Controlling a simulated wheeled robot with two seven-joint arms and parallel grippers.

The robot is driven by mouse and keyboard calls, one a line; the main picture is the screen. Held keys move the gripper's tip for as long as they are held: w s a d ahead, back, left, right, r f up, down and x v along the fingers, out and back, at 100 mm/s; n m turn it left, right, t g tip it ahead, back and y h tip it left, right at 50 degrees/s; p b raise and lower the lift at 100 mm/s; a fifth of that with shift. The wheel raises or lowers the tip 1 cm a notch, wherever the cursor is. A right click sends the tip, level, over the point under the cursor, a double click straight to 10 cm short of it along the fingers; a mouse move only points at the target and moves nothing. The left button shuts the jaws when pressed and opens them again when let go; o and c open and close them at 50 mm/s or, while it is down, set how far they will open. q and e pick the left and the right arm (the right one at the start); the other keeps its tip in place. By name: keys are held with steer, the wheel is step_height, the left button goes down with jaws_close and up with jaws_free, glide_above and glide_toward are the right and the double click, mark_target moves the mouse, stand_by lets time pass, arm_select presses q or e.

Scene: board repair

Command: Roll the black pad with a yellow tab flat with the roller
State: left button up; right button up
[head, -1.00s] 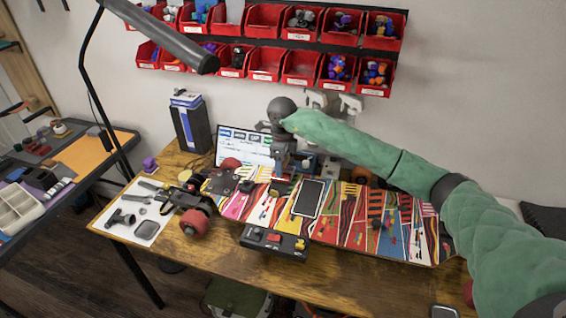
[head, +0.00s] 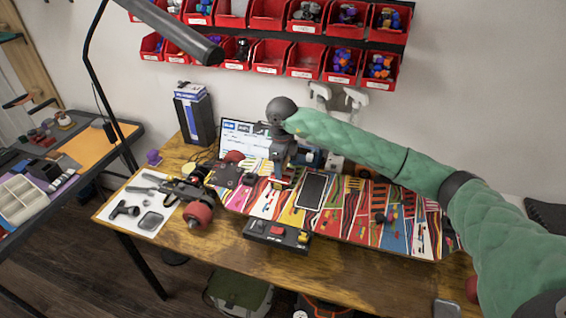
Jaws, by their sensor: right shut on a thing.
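A black rectangular pad (head: 312,191) with a pale edge lies on the colourful striped board (head: 345,222); I cannot make out a yellow tab on it. My right gripper (head: 280,176) points down over the board, just left of the pad. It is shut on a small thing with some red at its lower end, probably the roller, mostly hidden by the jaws. I cannot tell whether that thing touches the board. My left gripper is not in view.
A black tray (head: 262,240) with red and yellow pieces sits at the table's front edge. A truck with red wheels (head: 198,212) and a white sheet of parts (head: 128,228) lie left. A screen (head: 236,140) and box (head: 193,117) stand behind. Red bins (head: 306,60) hang above.

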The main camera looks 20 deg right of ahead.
steer(key=shift+w+d, duration=0.1)
steer(key=shift+d, duration=0.05)
steer(key=shift+w+d+b, duration=0.45)
steer(key=shift+w, duration=0.25)
steer(key=shift+w+d+b, duration=0.5)
steer(key=shift+w, duration=0.25)
steer(key=shift+w+d+b, duration=0.45)
steer(key=shift+w, duration=0.25)
steer(key=shift+w+r, duration=0.1)
steer(key=shift+r, duration=0.7)
step_height(320, 180, up, 5)
steer(key=shift+r+p, duration=0.15)
steer(key=shift+p, duration=0.5)
